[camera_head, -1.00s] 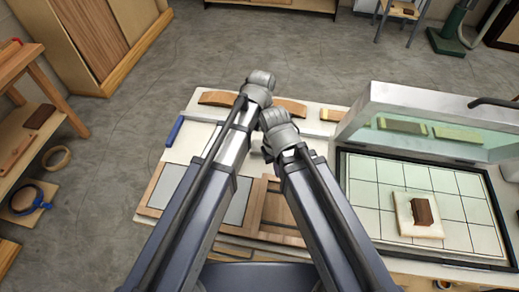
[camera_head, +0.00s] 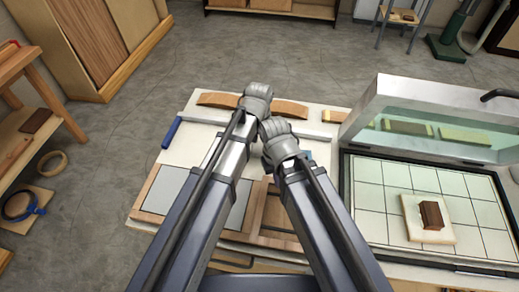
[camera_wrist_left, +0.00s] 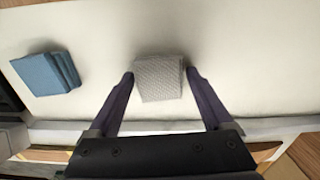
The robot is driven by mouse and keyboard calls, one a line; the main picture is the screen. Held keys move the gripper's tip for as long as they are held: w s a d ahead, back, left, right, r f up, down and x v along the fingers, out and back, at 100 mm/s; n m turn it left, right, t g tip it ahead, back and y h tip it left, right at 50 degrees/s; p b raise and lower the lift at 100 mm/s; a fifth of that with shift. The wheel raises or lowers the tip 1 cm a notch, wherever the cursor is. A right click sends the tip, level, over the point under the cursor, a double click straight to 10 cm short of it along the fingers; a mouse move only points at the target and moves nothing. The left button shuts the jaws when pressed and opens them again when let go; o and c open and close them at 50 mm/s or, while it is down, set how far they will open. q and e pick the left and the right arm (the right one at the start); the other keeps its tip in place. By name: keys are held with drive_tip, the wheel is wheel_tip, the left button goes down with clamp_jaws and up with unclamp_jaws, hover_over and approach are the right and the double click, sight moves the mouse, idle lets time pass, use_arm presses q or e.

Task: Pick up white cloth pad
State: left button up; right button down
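The white cloth pad (camera_wrist_left: 159,78) is a small, pale, woven-looking block on the white work surface in the left wrist view. My left gripper (camera_wrist_left: 160,76) is open, with one dark finger on each side of the pad's near part. Slim gaps seem to remain, and I cannot tell the fingertips' height. In the head view my left gripper (camera_head: 257,99) is over the bench's far middle, and the pad is hidden there. My right gripper (camera_head: 281,144) is close beside it, with its fingers out of sight.
A blue block (camera_wrist_left: 47,74) lies left of the pad in the wrist view. In the head view, a glass-lidded press (camera_head: 440,112) stands open at right, with a brown block (camera_head: 431,214) on a pale square. Curved wooden strips (camera_head: 217,99) lie along the bench's back.

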sight(259, 147)
use_arm(q)
drive_tip(key=c, duration=0.9)
drive_tip(key=shift+r, duration=0.1)
drive_tip(key=shift+c, duration=0.2)
use_arm(e)
drive_tip(key=shift+r, duration=0.15)
